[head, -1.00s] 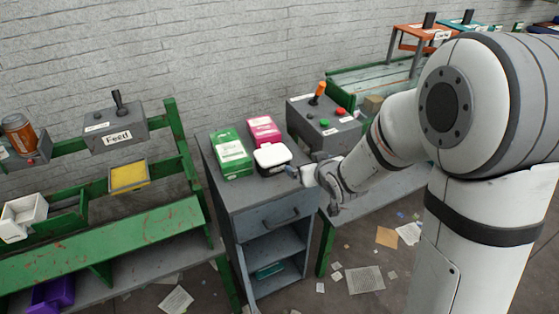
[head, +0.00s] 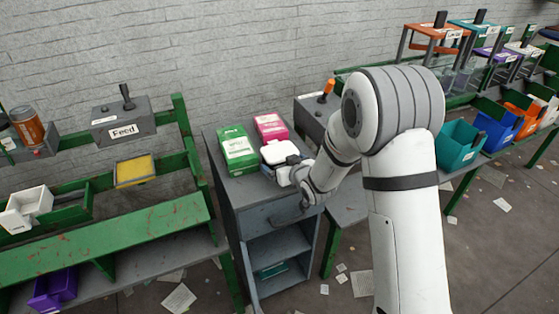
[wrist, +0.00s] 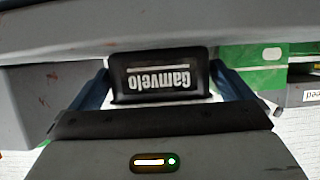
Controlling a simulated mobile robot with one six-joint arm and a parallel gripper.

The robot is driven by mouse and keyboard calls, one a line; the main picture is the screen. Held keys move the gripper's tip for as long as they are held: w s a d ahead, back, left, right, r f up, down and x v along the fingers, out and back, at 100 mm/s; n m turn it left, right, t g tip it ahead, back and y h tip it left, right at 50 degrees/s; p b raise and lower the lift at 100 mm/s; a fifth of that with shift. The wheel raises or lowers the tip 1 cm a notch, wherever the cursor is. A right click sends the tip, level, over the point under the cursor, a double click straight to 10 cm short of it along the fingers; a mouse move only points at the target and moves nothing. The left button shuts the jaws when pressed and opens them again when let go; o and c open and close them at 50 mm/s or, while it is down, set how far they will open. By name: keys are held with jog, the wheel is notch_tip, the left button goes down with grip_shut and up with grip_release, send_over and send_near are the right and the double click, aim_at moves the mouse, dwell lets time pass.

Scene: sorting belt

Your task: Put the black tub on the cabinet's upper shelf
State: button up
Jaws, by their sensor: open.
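The black tub (wrist: 160,82) has a white lid (head: 280,152) and stands on top of the grey cabinet (head: 262,190), in front of the pink box. In the wrist view its dark side shows upside-down "Gamvelo" lettering. My gripper (wrist: 160,70) is open, with one blue finger on each side of the tub; I cannot tell whether they touch it. In the head view my wrist hides the tub's right side. Below the cabinet's drawer (head: 272,218) is an open front with a shelf board (head: 278,246). A teal thing (head: 271,270) lies lower inside.
A green box (head: 238,150) and a pink box (head: 270,127) stand close to the tub on the cabinet top. A grey control box (head: 312,117) with an orange lever is behind my arm. Green benches stand on either side. The shelf board looks empty where visible.

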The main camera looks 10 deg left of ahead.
jog(key=shift+c, duration=0.4)
jog(key=c, duration=0.7)
jog(key=shift+o, duration=0.2)
jog(key=shift+r, duration=0.15)
